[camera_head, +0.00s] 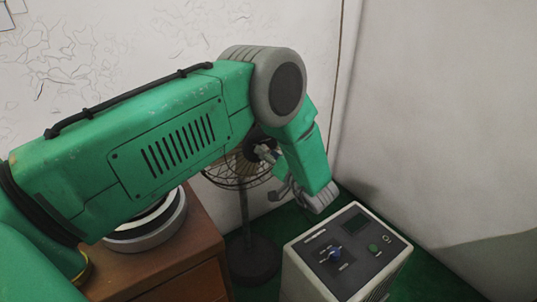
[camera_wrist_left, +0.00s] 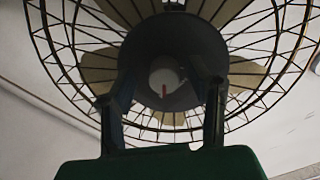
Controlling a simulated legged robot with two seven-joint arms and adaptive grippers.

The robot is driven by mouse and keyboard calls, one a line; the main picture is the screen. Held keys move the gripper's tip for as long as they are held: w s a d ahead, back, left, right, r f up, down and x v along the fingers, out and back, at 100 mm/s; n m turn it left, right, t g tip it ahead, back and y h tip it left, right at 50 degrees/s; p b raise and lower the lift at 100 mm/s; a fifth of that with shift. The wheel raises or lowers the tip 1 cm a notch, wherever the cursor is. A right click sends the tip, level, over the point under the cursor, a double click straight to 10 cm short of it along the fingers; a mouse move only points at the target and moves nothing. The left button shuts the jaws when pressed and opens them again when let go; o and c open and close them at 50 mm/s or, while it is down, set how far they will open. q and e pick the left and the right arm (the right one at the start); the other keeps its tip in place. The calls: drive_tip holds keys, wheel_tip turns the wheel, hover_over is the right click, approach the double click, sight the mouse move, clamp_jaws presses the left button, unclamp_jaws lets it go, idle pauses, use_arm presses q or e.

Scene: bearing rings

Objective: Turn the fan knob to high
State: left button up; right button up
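The fan (camera_head: 240,172) stands on a dark pole behind my left arm, which hides part of it. In the left wrist view, the fan's dark round housing (camera_wrist_left: 175,55) faces me, with a pale round knob (camera_wrist_left: 165,77) bearing a short red mark that looks about vertical. The scale around the knob is too dark to read. My left gripper (camera_head: 272,173) points at the fan. In the left wrist view its two fingers (camera_wrist_left: 166,100) are spread, one on each side of the knob; they appear apart from it. My right gripper is not in view.
A brown cabinet (camera_head: 190,250) carries a grey-white round object (camera_head: 150,235). The fan's wire cage (camera_wrist_left: 60,60) surrounds the housing.

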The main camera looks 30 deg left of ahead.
use_arm(q)
drive_tip(key=v, duration=1.2)
drive_tip(key=shift+d, duration=0.1)
